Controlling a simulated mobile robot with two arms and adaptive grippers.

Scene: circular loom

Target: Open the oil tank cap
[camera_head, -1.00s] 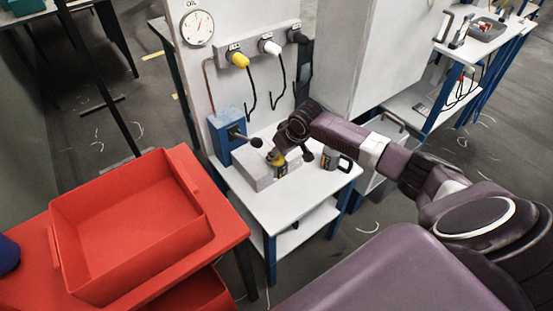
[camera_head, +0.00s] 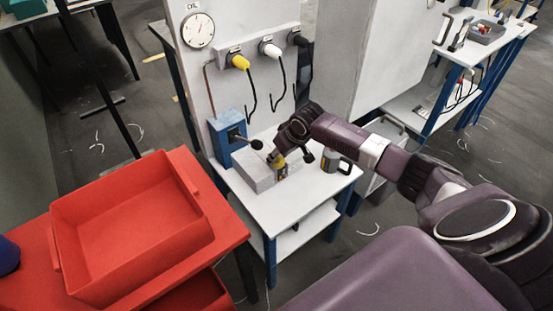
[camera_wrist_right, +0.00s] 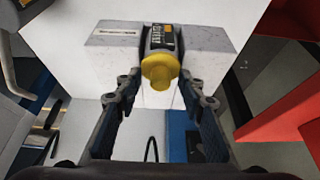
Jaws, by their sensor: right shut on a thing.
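A yellow cap (camera_wrist_right: 160,72) sits on the end of a grey oil tank with a dark label (camera_wrist_right: 162,38). In the right wrist view the cap is between the two fingertips of my right gripper (camera_wrist_right: 160,84), which is shut on it. In the head view my right gripper (camera_head: 277,157) reaches down to the tank (camera_head: 282,171) from above and partly hides the cap. The tank stands next to a pale grey block (camera_head: 256,174) on a white table (camera_head: 298,203). My left gripper is not in view.
A blue box (camera_head: 222,143) with a dark lever stands behind the block. A grey can (camera_head: 330,160) is to the right of the gripper. A panel with a gauge (camera_head: 198,30) and yellow (camera_head: 239,62) and white plugs rises behind. A red tray (camera_head: 130,235) is at the left.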

